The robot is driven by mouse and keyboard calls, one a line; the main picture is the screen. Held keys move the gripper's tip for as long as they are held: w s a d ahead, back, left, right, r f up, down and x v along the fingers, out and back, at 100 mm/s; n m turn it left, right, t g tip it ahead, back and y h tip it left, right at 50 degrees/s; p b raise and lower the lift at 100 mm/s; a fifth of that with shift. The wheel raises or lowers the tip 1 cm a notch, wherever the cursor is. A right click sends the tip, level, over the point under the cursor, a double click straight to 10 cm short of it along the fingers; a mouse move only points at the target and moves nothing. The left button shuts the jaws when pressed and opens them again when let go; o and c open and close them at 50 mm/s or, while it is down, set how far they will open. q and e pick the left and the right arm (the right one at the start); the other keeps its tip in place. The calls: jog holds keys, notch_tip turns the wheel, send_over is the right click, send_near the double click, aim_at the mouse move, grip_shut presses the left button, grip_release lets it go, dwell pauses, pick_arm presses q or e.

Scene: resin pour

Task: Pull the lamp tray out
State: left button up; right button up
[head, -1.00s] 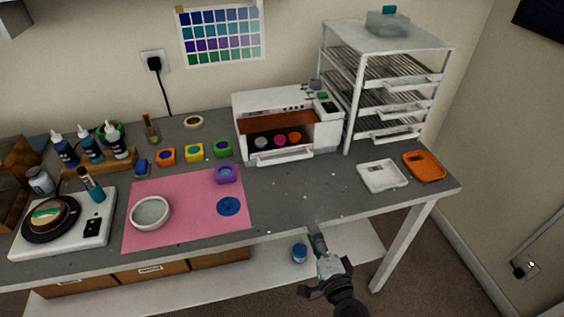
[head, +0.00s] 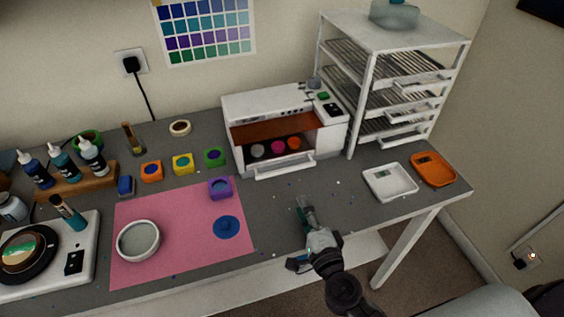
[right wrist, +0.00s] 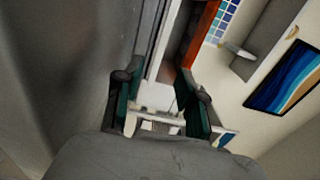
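The white lamp box (head: 262,103) stands at the back of the table with a red-brown shield across its open front. The lamp tray (head: 285,171) is a white tray at its base, its front handle bar sticking out a little. My right gripper (head: 304,208) is over the table in front of the tray, apart from it, pointing toward the lamp. In the right wrist view its two dark green fingers (right wrist: 158,100) are spread with nothing held, and white parts of the lamp show beyond them. My left gripper is not in view.
A white wire rack (head: 362,100) stands close right of the lamp. A pink mat (head: 170,258) with a white bowl (head: 139,228) lies left. The table directly before the lamp is mostly clear.

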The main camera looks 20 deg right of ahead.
jog(key=shift+w+r, duration=0.15)
jog(key=shift+w, duration=0.15)
jog(key=p, duration=0.1)
send_near(287, 172)
jog(key=shift+w+r, duration=0.15)
jog(key=shift+w, duration=0.45)
jog(key=shift+w+r, duration=0.15)
jog(key=shift+w, duration=0.45)
jog(key=w, duration=0.8)
jog(key=shift+w+a+f, duration=0.1)
jog(key=shift+a+f, duration=0.1)
jog(key=shift+f, duration=0.1)
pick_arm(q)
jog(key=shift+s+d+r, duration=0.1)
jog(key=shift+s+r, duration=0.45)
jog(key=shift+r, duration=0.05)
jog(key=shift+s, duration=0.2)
pick_arm(e)
grip_shut()
